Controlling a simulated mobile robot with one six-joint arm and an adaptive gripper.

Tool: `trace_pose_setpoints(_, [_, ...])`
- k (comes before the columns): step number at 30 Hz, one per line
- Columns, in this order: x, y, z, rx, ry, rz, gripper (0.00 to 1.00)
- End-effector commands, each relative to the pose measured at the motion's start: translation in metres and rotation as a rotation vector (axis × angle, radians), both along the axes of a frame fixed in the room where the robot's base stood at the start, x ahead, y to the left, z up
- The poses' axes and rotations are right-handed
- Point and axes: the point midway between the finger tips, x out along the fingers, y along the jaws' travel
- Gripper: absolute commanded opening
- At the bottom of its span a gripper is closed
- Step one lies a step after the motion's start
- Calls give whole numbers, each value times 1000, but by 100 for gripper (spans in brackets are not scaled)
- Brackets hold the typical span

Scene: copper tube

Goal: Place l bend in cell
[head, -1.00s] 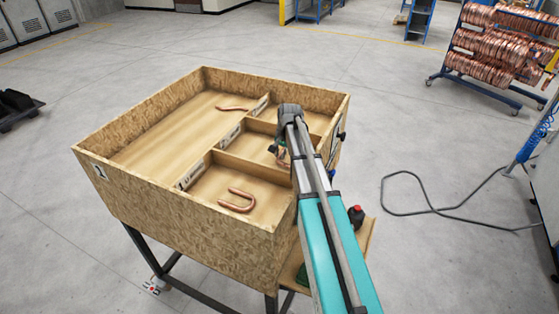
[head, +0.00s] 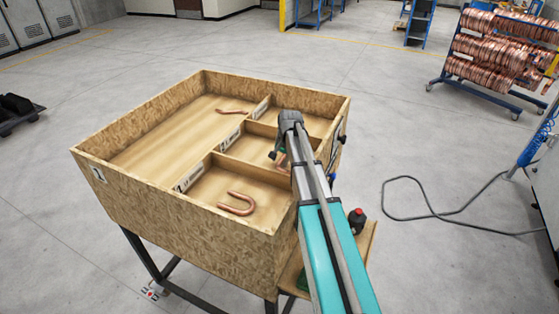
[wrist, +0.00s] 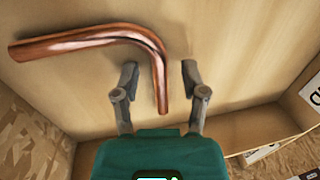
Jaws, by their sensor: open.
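The copper L bend (wrist: 90,40) lies on a pale wooden floor in the wrist view, its long leg to the left and its short leg pointing toward me. My gripper (wrist: 160,68) is open, with one finger on each side of the short leg and gaps showing on both sides. In the head view the L bend (head: 282,160) is partly hidden by my arm, in the middle cell (head: 247,149) of the wooden box. My gripper (head: 276,155) is low inside that cell, also partly hidden.
A copper U bend (head: 237,203) lies in the front cell. Another bent copper piece (head: 232,111) lies in the large left compartment (head: 160,130). Wooden dividers with labels and the box walls (head: 190,220) surround my gripper. A dark bottle (head: 357,220) stands on a side shelf.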

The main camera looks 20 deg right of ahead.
Motion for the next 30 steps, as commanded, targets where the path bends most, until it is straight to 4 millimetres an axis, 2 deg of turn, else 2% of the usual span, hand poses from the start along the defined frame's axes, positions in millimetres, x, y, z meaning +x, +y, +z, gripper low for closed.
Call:
trace_pose_setpoints(14, [-1, -1, 7, 0, 0, 0, 56])
trace_pose_setpoints(30, [-6, -6, 48, 0, 0, 0, 56])
